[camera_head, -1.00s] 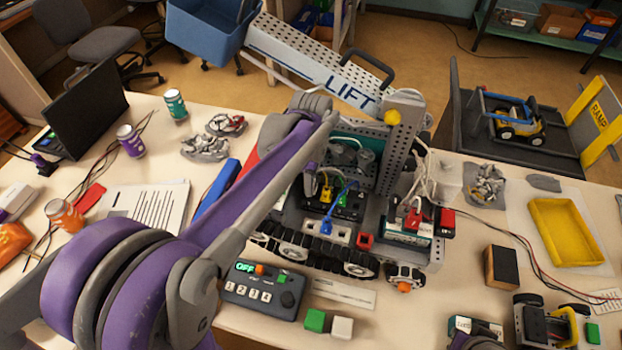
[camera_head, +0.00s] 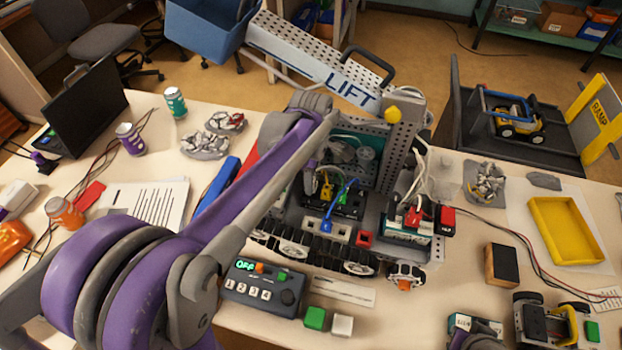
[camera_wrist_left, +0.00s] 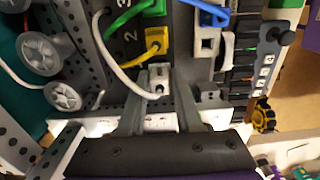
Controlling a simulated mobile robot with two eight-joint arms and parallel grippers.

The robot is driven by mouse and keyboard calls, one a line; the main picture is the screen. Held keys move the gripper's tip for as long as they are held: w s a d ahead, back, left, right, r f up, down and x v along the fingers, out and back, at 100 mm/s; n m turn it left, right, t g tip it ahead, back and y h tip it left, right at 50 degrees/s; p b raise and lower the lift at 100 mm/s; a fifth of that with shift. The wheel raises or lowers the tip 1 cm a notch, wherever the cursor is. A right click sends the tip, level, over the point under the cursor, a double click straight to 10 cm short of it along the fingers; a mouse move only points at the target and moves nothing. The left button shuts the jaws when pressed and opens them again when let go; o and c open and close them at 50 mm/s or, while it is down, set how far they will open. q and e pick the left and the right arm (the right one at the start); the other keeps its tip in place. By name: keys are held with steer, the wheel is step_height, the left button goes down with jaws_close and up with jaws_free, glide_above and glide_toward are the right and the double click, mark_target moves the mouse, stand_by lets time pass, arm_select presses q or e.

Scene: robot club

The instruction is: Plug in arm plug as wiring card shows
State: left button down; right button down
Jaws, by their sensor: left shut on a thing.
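My left gripper (camera_wrist_left: 160,100) is shut on a white plug (camera_wrist_left: 158,78) with a white cable, seen between its fingers in the left wrist view. The plug is over the black board (camera_wrist_left: 128,58) marked 2 and 3, close to a yellow plug (camera_wrist_left: 155,40). I cannot tell whether it is seated in a socket. A green plug (camera_wrist_left: 154,8) and a blue plug (camera_wrist_left: 213,14) are further along. In the head view the left gripper (camera_head: 310,185) reaches into the tracked robot with the LIFT arm (camera_head: 310,70), largely hidden by my forearm. The blue plug (camera_head: 326,226) is at the front.
A control box (camera_head: 262,290) reading OFF stands in front of the tracked robot. A red plug (camera_head: 413,217) is on the robot's right side. A printed sheet (camera_head: 150,200), green block (camera_head: 315,318), white block (camera_head: 342,325) and yellow tray (camera_head: 566,232) lie around it.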

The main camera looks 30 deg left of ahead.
arm_select(q)
steer(key=shift+f+b, duration=0.55)
steer(key=shift+f, duration=0.5)
stand_by(1.9)
steer(key=c, duration=0.5)
jaws_free()
steer(key=shift+r, duration=0.15)
steer(key=shift+r+p, duration=1.85)
steer(key=shift+r, duration=1.1)
steer(key=s+d+f+m+t, duration=0.1)
steer(key=s+d+m, duration=0.1)
steer(key=s+m, duration=0.3)
steer(key=s+d+f+m+t, duration=0.1)
steer(key=s+d+m+t, duration=0.1)
steer(key=s+m, duration=0.3)
steer(key=s+d+f+m+t, duration=0.2)
steer(key=s+m, duration=0.3)
steer(key=m, duration=0.5)
steer(key=shift+s+d+f+m, duration=0.1)
steer(key=shift+d+m, duration=0.3)
